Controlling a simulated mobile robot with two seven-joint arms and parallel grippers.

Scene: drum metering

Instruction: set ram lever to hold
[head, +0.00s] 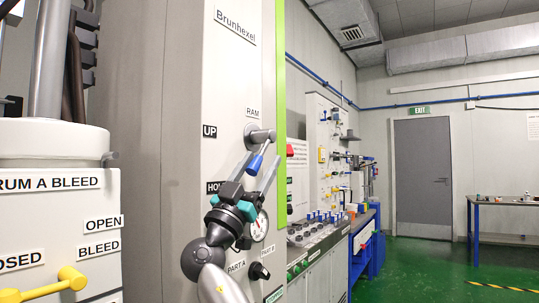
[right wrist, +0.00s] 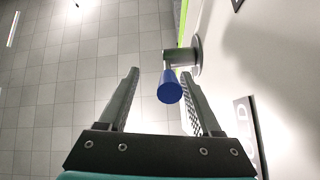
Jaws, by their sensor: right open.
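The ram lever shows in the head view as a grey arm with a blue grip (head: 255,163), on a round pivot (head: 260,134) under the RAM label (head: 253,113). The grip hangs at a height between the UP label (head: 209,131) and the partly covered HOLD label (head: 214,187). My right gripper (head: 262,158) is open below the pivot, fingers pointing up around the lever. In the right wrist view the blue grip (right wrist: 170,88) lies between the fingers (right wrist: 159,76), closer to the right one. I cannot tell whether they touch. My left gripper is not in view.
The tall grey Brunhexel cabinet (head: 180,110) carries the lever. A pressure gauge (head: 260,226) and a black knob (head: 259,271) sit close to my right wrist. A drum bleed panel with a yellow handle (head: 70,277) stands at left. Green floor (head: 420,262) is open at right.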

